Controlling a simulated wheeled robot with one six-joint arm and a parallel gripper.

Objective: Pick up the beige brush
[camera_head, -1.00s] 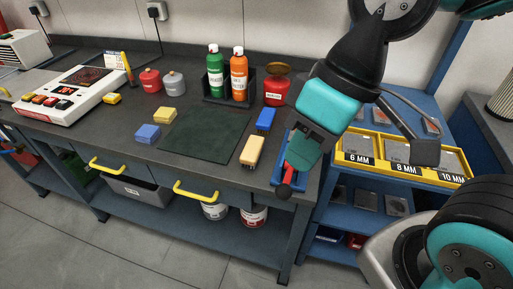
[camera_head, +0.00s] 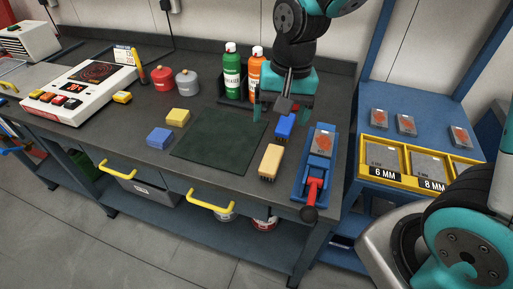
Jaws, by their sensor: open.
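The beige brush (camera_head: 271,161) lies on the dark bench top, right of the dark green mat, with its bristles facing down toward the front edge. My gripper (camera_head: 281,112) is above the bench behind the brush, pointing down with its teal fingers spread apart. It holds nothing that I can see. A blue brush (camera_head: 285,125) lies just behind the beige one, under my gripper and close to its fingers. The beige brush is fully in view and apart from my gripper.
A blue clamp fixture (camera_head: 299,187) with a red handle stands right of the beige brush. Green (camera_head: 232,72) and orange (camera_head: 256,69) bottles stand in a dark holder behind. The green mat (camera_head: 222,141) is bare.

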